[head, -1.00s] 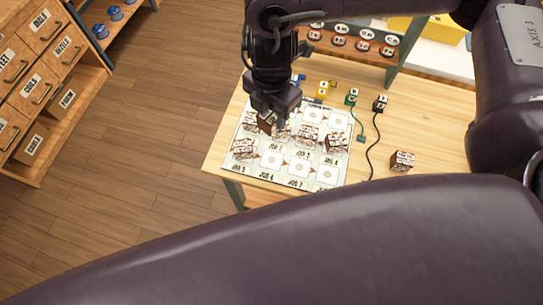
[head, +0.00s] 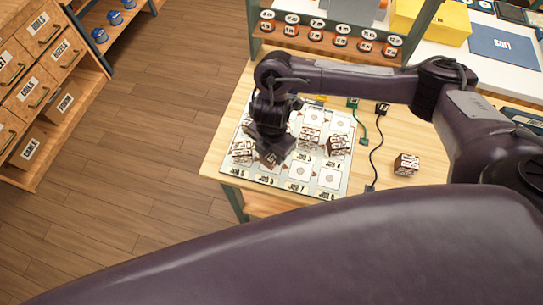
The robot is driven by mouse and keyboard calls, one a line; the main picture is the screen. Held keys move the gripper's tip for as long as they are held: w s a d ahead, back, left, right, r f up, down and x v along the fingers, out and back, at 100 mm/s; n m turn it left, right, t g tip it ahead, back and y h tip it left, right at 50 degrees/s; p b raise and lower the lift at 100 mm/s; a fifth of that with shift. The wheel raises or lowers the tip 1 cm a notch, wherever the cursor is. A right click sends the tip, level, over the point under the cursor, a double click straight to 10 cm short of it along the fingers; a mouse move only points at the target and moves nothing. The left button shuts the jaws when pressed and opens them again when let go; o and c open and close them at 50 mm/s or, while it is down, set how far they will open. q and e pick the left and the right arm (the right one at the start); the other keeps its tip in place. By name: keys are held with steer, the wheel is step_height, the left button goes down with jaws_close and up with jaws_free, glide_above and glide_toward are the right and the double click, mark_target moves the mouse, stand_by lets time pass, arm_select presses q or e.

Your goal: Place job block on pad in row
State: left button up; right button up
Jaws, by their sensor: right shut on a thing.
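My right gripper (head: 271,148) is over the left part of the white printed mat (head: 349,151). It is shut on a dark brown and white job block (head: 267,160), mostly hidden under the fingers. I cannot tell whether this block touches the mat. Another block (head: 242,153) sits just left of it on the mat. Two more, a middle block (head: 309,138) and a right block (head: 338,146), stand on the mat to the right. A separate block (head: 406,164) lies on the bare table. Empty pads show at the mat's front and back. My left gripper is out of view.
My own arm link covers the foreground.

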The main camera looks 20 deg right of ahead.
mark_target(271, 158)
steer(key=shift+f, duration=1.3)
steer(key=shift+f+b, duration=0.1)
steer(key=shift+b, duration=0.25)
steer(key=shift+f, duration=0.1)
steer(key=o, duration=1)
step_height(271, 158, up, 12)
steer(key=p, duration=0.3)
steer(key=shift+f, duration=0.25)
steer(key=shift+r, duration=0.45)
